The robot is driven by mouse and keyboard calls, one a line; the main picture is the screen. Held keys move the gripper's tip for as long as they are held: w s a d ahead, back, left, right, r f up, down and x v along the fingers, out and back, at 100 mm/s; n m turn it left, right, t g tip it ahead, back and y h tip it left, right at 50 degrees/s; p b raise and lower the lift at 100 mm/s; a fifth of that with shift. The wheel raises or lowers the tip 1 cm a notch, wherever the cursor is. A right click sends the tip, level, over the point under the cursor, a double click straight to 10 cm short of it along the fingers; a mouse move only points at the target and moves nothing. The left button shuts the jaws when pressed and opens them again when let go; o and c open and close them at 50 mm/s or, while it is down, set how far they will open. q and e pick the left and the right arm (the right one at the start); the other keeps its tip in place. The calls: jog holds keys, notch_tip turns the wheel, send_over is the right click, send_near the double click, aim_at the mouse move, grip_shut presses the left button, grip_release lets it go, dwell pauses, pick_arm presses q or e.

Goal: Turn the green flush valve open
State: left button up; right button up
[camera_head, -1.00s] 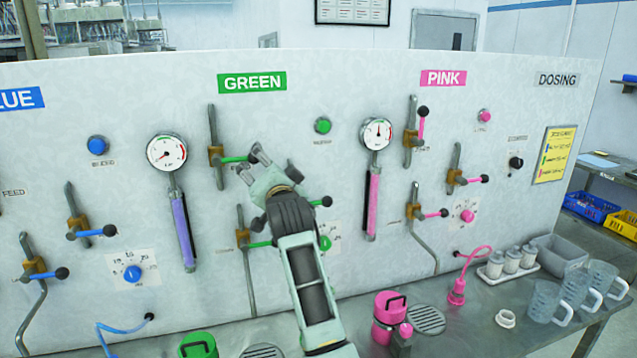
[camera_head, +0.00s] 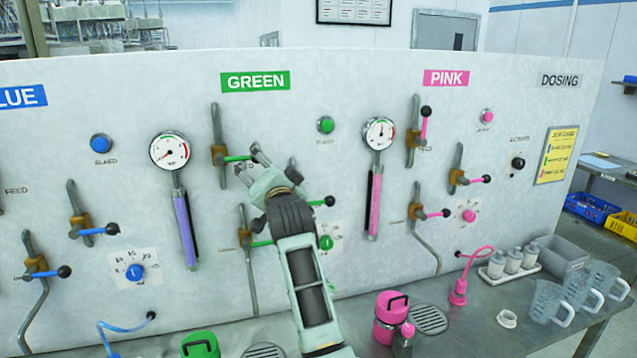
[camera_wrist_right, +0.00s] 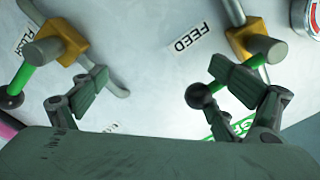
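The green flush valve shows in the wrist view as a brass body (camera_wrist_right: 62,40) with a green handle ending in a black ball. In the head view its black ball (camera_head: 328,201) sticks out right of my right gripper (camera_head: 276,163), which hides its body. That gripper is open and empty in front of the green section; it also shows in the wrist view (camera_wrist_right: 165,82), with bare panel between its fingers. One finger is near the flush valve, the other overlaps the green feed valve's handle (camera_head: 237,159); contact cannot be told. My left gripper is out of view.
A lower green valve (camera_head: 244,238) sits left of my forearm. A green button (camera_head: 326,125) is above right, and a gauge with a pink tube (camera_head: 374,200) stands to the right. Containers and jugs (camera_head: 553,302) are on the bench below.

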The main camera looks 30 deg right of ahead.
jog(key=shift+s+d+f+g, duration=0.1)
jog(key=shift+d+f+g, duration=0.15)
jog(key=shift+f, duration=0.3)
jog(key=p+v, duration=0.2)
jog(key=v, duration=0.7)
jog(key=shift+r, duration=0.15)
